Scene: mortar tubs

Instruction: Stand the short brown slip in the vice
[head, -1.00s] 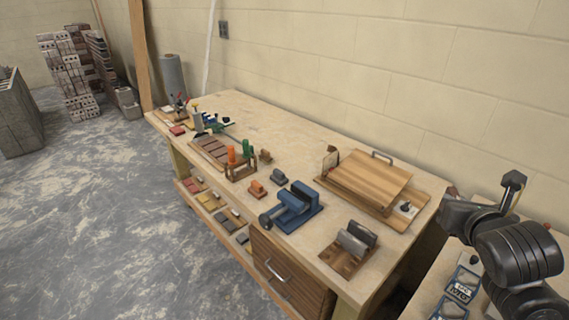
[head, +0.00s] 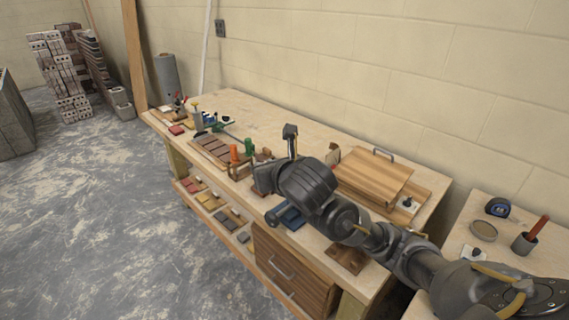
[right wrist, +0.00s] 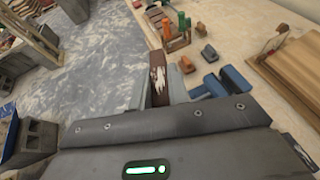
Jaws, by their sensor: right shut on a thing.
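My right gripper (right wrist: 160,90) is shut on a brown slip (right wrist: 158,80) with a pale, ragged mark on its face. The slip sticks out beyond the fingers. In the head view my right arm reaches over the bench, with its gripper (head: 264,178) near the front edge; I cannot make out the slip there. The blue vice (right wrist: 230,80) is right of the gripper in the wrist view, apart from the slip. In the head view the vice (head: 289,217) is mostly hidden behind my arm. My left gripper is not in view.
A rack with orange and green-handled tools (right wrist: 174,28) stands beyond the gripper. Small blocks (right wrist: 208,53) sit between it and the vice. A tray of brown slips (head: 212,148) is further left.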

